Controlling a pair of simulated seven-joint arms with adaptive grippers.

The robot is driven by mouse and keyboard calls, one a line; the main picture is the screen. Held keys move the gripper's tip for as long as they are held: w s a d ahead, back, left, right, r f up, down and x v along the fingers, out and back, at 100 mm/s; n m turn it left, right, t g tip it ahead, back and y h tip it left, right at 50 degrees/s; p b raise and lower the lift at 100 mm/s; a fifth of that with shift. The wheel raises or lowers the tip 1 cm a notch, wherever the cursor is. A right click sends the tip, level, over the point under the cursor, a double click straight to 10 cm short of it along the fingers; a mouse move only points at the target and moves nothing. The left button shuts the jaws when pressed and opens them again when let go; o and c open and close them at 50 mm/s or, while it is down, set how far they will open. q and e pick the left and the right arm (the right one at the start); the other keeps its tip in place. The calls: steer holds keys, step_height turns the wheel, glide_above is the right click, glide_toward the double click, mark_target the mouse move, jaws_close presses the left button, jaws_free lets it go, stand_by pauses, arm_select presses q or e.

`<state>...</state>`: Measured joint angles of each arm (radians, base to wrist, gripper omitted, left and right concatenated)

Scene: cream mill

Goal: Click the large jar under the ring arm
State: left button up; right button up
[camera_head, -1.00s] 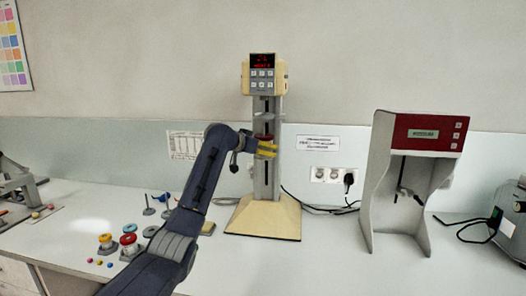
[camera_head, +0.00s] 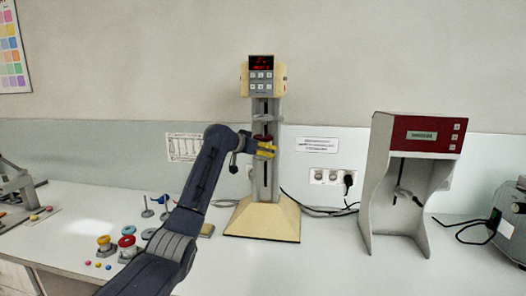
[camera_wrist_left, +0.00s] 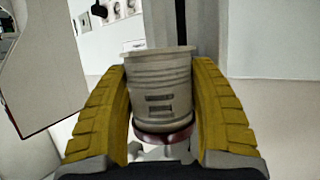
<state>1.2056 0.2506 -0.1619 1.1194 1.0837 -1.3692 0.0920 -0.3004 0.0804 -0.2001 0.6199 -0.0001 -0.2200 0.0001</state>
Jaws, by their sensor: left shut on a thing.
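My left gripper (camera_head: 265,149) is shut on the large jar, which shows as a pale ribbed body (camera_wrist_left: 160,90) between the two yellow fingers in the left wrist view. That view looks upside down, with the jar's red rim at the bottom. In the head view the red rim (camera_head: 262,138) shows above the fingers, and my gripper hides most of the jar. The ring arm (camera_head: 263,118) is a pale piece on the mill's column, just above the red rim. I cannot tell whether they touch. My right gripper is not in view.
The cream mill (camera_head: 264,80) has a lit red display and a wide base (camera_head: 263,222). A grey stand with a red front (camera_head: 428,134) is to the right. Small jars (camera_head: 127,241) and colored pieces lie at the left. The bench between mill and stand is mostly clear.

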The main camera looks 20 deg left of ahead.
mark_target(263, 134)
arm_select(q)
steer(key=shift+r, duration=2.95)
stand_by(1.1)
steer(key=o, duration=1.4)
steer(key=shift+o, duration=0.5)
steer(key=shift+f, duration=0.1)
steer(key=shift+o, duration=1.2)
steer(key=shift+s, duration=0.1)
steer(key=v, duration=0.9)
